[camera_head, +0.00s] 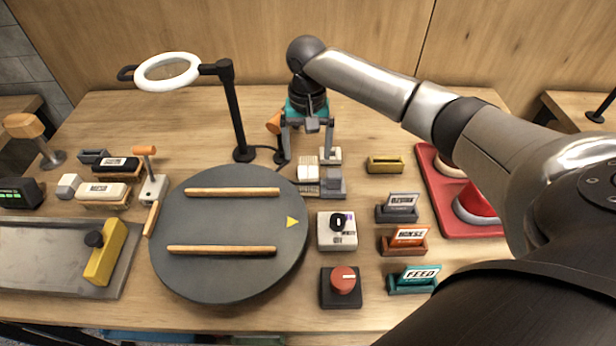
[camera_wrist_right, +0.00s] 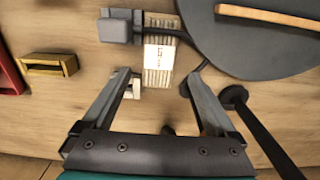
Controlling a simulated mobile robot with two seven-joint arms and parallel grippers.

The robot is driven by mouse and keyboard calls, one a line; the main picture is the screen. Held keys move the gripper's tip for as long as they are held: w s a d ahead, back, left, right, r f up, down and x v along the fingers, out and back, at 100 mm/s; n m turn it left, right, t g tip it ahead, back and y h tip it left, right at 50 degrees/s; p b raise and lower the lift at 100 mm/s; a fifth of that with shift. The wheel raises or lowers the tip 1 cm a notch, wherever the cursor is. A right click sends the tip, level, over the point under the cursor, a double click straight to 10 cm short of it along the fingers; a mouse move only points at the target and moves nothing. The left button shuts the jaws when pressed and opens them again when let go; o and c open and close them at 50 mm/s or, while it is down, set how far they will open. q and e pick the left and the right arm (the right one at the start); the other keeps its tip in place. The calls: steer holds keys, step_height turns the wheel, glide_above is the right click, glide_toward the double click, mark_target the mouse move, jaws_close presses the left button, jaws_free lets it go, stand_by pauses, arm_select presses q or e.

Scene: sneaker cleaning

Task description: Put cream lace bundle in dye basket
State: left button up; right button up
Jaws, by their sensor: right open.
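A cream, ridged bundle with a pale band, which looks like the lace bundle (camera_head: 307,172), lies on the table just right of the round dark turntable. It also shows in the right wrist view (camera_wrist_right: 160,52), with its band facing up. My right gripper (camera_head: 307,152) is open. In the right wrist view its fingers (camera_wrist_right: 156,84) are spread to either side of the bundle's near end, with nothing held between them. I cannot tell from the pictures which thing is the dye basket. My left gripper is not in view.
A grey block (camera_head: 330,184) stands close beside the bundle. The turntable (camera_head: 225,225) carries two wooden bars. A ring lamp's black post (camera_head: 237,120) rises left of my right gripper. A small yellow box (camera_head: 385,164), several labelled holders and a red tray (camera_head: 432,185) are to the right.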

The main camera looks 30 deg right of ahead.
mark_target(308, 169)
step_height(308, 169, down, 6)
steer(key=shift+r+b, duration=0.15)
steer(key=shift+b, duration=0.7)
steer(key=shift+s, duration=0.1)
steer(key=shift+d+r, duration=0.1)
steer(key=c, duration=1.3)
step_height(308, 169, up, 20)
steer(key=p, duration=0.4)
steer(key=shift+p, duration=0.35)
jaws_close()
steer(key=s+a+f+n+b, duration=0.1)
steer(key=s+a+n, duration=0.5)
steer(key=s+a, duration=0.6)
steer(key=shift+a+f+b, duration=0.25)
steer(key=shift+f+b, duration=0.05)
steer(key=shift+b, duration=0.35)
